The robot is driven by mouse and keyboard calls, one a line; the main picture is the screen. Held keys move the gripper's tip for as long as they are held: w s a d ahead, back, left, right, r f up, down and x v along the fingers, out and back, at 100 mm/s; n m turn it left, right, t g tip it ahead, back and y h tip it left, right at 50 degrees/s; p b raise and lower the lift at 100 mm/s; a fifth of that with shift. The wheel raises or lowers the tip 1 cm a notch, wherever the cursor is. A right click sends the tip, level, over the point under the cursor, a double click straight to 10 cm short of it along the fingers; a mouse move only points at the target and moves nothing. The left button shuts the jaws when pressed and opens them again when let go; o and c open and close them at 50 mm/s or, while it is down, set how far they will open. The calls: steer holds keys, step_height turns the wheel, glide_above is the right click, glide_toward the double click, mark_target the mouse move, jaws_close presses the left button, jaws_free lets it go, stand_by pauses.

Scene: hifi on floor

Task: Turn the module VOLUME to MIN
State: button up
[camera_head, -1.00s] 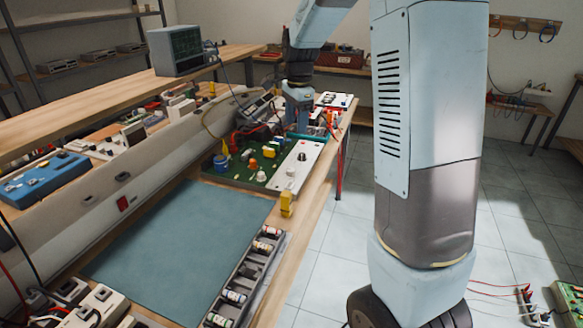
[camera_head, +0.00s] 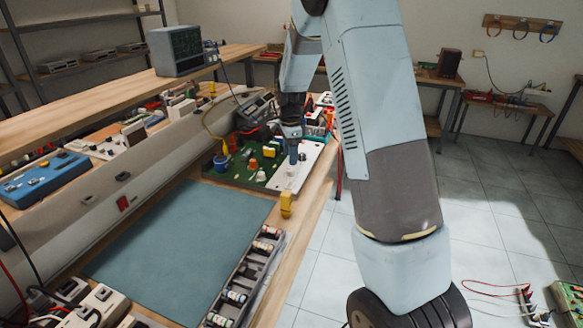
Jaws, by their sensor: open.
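The module is a green circuit board (camera_head: 238,179) with a white panel (camera_head: 311,155) along its right side, lying on the bench. Small light knobs (camera_head: 290,171) stand on the white panel. The labels are too small to read, so I cannot tell which knob is VOLUME or where it points. My gripper (camera_head: 293,160) is open and points down over the white panel, close above its knobs. It hides part of the panel, and I cannot tell whether it touches a knob.
Coloured parts and a blue-and-yellow piece (camera_head: 221,160) crowd the green board. A meter (camera_head: 255,107) sits behind.

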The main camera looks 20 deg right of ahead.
mark_target(291, 169)
step_height(291, 169, down, 6)
steer(key=shift+r, duration=0.15)
steer(key=shift+c, duration=0.4)
steer(key=c, duration=0.9)
steer(key=shift+d, duration=0.1)
steer(key=shift+c, duration=0.3)
